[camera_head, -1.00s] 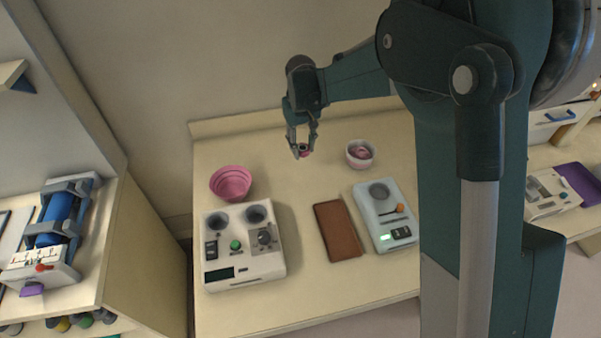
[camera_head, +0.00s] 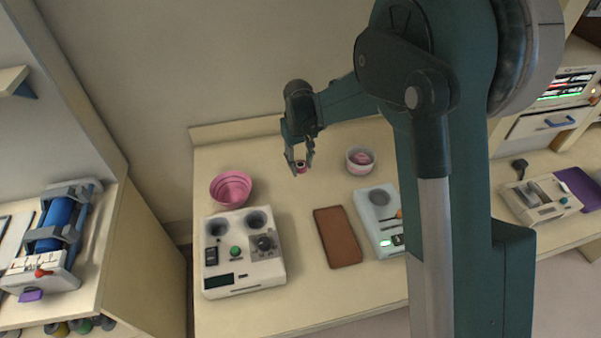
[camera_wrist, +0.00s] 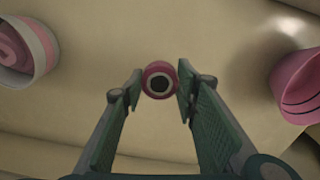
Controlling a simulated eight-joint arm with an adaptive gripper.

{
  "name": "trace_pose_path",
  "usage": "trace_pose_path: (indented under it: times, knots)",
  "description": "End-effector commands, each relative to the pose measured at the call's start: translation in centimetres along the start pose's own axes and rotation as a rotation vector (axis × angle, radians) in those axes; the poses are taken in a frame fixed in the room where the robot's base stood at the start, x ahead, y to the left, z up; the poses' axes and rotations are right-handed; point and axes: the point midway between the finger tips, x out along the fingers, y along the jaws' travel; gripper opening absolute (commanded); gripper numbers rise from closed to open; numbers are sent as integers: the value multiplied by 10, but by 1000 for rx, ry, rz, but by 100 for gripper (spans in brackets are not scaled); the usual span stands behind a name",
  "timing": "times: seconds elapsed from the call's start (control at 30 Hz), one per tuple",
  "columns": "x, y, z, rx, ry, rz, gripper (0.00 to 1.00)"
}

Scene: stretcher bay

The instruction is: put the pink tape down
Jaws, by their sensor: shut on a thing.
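The pink tape (camera_head: 301,167) is a small roll with a dark hole in its middle. In the wrist view the tape (camera_wrist: 159,80) sits between the fingertips, its open end facing the camera. My gripper (camera_head: 299,165) is shut on it, over the back part of the cream table (camera_head: 290,290). The wrist view shows my gripper (camera_wrist: 158,88) with a finger on each side of the roll. I cannot tell for certain whether the tape touches the table top.
A pink bowl (camera_head: 231,188) stands left of my gripper, and a white-and-pink cup (camera_head: 360,160) stands right. A white machine (camera_head: 243,262), a brown pad (camera_head: 338,237) and a pale blue device (camera_head: 378,212) lie nearer the front. Bare table surrounds the gripper.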

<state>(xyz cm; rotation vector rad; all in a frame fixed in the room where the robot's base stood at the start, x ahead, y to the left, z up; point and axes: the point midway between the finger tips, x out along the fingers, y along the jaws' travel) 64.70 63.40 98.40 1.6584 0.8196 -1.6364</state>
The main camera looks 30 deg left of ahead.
Motion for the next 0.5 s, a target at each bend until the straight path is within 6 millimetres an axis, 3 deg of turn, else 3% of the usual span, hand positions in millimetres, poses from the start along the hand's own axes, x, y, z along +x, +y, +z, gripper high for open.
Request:
trace_pose_path:
  times: [0.13,0.5]
  knots:
    - [10,0,0,0,0,0,22]
    - [12,0,0,0,0,0,22]
